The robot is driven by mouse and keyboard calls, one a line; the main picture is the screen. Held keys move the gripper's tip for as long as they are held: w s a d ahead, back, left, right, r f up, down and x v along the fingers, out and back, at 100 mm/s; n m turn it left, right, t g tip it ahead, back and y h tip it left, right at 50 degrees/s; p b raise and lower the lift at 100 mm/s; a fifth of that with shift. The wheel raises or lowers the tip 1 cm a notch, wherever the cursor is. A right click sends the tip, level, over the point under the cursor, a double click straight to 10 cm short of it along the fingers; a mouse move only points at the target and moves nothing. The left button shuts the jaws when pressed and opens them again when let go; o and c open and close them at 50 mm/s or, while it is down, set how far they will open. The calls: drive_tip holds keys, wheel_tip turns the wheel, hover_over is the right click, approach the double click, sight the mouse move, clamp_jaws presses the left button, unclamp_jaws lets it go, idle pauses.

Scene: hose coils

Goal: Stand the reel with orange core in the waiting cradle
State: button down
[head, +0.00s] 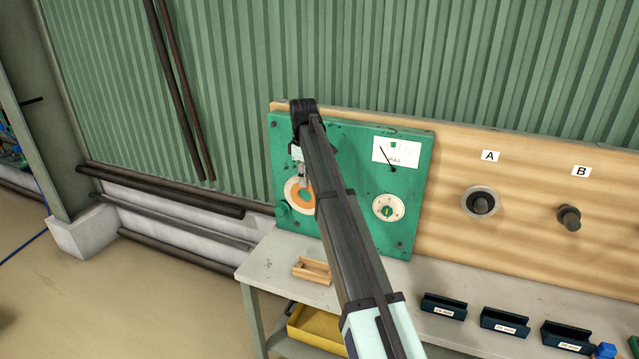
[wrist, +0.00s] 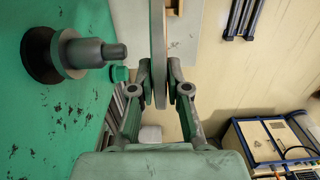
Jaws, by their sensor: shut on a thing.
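The reel with orange core (head: 291,196) shows in front of the green panel (head: 350,215) in the head view, partly hidden by my arm. In the wrist view the reel (wrist: 158,40) is edge-on, a thin grey disc between my fingertips. My gripper (wrist: 160,92) is shut on its rim; the gripper also shows in the head view (head: 303,182). A bare dark peg (wrist: 85,53) stands out from the green panel, left of the reel and apart from it. A wooden cradle (head: 312,271) sits empty on the bench below the panel.
The grey bench (head: 270,262) has clear room around the cradle. Several dark blue labelled holders (head: 443,306) stand further right. Pegs A (head: 480,203) and B (head: 569,217) are on the wooden board. A yellow bin (head: 318,326) is underneath.

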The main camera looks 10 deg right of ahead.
drive_tip(key=s+a, duration=0.1)
drive_tip(key=s, duration=0.1)
drive_tip(key=s+a+p, duration=0.1)
drive_tip(key=shift+s+a, duration=0.15)
drive_tip(key=shift+s, duration=0.2)
idle(0.7)
idle(0.3)
